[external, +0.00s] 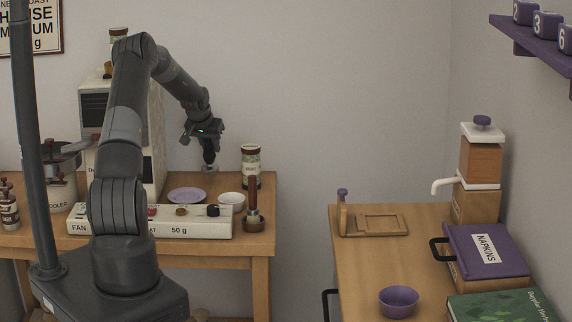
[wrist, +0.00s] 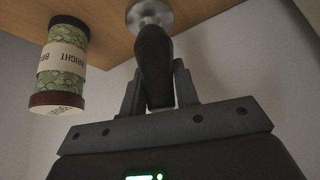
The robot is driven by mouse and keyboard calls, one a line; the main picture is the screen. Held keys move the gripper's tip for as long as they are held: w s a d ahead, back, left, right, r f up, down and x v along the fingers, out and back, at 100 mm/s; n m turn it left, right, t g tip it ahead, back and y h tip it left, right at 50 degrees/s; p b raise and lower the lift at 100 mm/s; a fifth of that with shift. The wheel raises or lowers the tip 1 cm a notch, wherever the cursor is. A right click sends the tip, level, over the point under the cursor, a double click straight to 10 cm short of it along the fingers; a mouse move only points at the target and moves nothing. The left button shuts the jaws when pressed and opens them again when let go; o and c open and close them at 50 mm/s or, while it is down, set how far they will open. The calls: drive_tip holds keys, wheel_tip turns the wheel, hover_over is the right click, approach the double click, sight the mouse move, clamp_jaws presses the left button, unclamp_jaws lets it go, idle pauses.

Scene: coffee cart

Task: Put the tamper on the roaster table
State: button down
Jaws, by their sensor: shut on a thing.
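The tamper (wrist: 155,60), with a dark handle and a round silver metal base, is held between the fingers of my gripper (wrist: 160,95). In the external view my gripper (external: 207,148) is over the back of the roaster table (external: 262,240), the left wooden table, and is shut on the tamper (external: 209,161). The tamper hangs about upright, base down. Its base is close to the tabletop; I cannot tell whether it touches.
A green labelled jar (external: 251,166) stands right of the tamper; it also shows in the wrist view (wrist: 62,65). A lilac plate (external: 187,195), a white bowl (external: 231,199) and a brown-handled tool (external: 253,207) are nearer. A white control panel (external: 205,222) lines the front.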

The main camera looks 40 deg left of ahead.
sight(211, 155)
wheel_tip(211, 155, down, 4)
drive_tip(key=shift+r, duration=0.15)
drive_tip(key=c, duration=1.1)
unclamp_jaws()
drive_tip(key=v, duration=1.2)
